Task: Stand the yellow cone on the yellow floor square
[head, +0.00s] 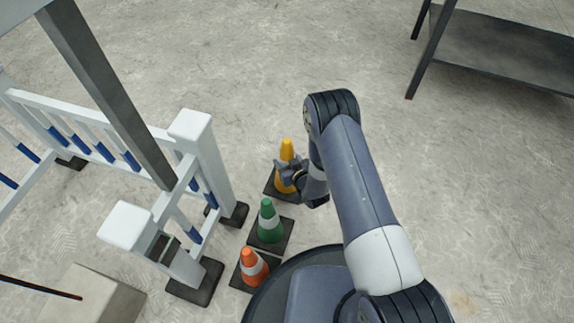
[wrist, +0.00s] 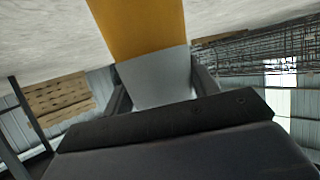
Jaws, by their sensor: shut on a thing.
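The yellow cone (head: 287,150) stands upright on its dark base at the back of a short row of cones in the head view. My gripper (head: 285,174) is shut on it from the right side, around its pale band. In the wrist view the yellow cone (wrist: 138,25) fills the upper middle, and its grey-white band (wrist: 155,78) sits between the two fingers of my gripper (wrist: 160,88). I cannot tell whether its base touches the floor. No yellow floor square shows in either view.
A green cone (head: 267,219) and an orange cone (head: 252,268) stand in front of the yellow one. A white barrier (head: 205,165) with blue parts is close on the left. A dark metal table (head: 500,50) stands at the back right. The floor between is clear.

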